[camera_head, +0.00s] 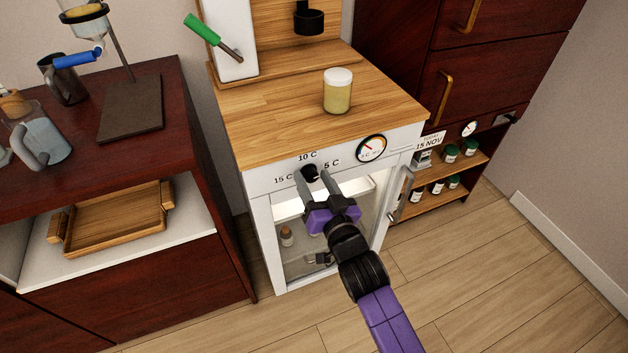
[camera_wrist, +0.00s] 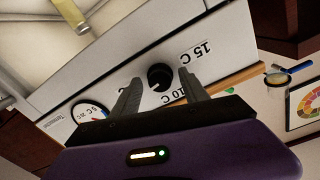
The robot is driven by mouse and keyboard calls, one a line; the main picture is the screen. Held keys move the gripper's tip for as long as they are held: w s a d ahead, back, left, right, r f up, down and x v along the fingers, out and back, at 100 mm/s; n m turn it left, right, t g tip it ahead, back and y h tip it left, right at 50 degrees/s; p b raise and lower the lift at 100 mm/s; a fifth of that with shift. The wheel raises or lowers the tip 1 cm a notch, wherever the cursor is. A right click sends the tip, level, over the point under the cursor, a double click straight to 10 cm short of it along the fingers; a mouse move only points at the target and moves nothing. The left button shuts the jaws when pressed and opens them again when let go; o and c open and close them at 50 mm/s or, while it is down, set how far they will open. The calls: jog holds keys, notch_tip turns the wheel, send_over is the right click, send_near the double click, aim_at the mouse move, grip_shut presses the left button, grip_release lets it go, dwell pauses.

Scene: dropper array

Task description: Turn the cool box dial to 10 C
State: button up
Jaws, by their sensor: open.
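The cool box (camera_head: 257,184) is a white cabinet with a wooden top and a lit glass front. Its black dial (camera_head: 311,172) sits on the front panel, among the labels 15 C, 10 C and 5 C. The dial also shows in the wrist view (camera_wrist: 160,77), with a small light mark on its edge. My gripper (camera_head: 312,177) is in front of the dial. In the wrist view its two grey fingers (camera_wrist: 158,90) are apart, one on each side of the dial. I cannot tell whether they touch it. The dial's exact setting is unclear.
A round gauge (camera_head: 371,148) is on the panel right of the dial. A yellowish jar with a white lid (camera_head: 337,91) stands on the wooden top. A shelf with small bottles (camera_head: 437,187) is at right. A dark cabinet with a wooden tray (camera_head: 112,220) is at left.

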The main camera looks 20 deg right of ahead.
grip_shut()
dwell(0.3)
jog(key=shift+n, duration=0.3)
jog(key=n, duration=0.3)
jog(key=shift+a+n+p, duration=0.1)
jog(key=shift+n+p, duration=0.2)
jog(key=shift+p, duration=0.1)
jog(key=n, duration=0.3)
jog(key=shift+n+p, duration=0.3)
jog(key=shift+p, duration=0.05)
jog(key=n+p, duration=0.1)
jog(key=n, duration=0.3)
jog(key=shift+n, duration=0.3)
jog(key=shift+n+y, duration=0.3)
jog(key=shift+n, duration=1.5)
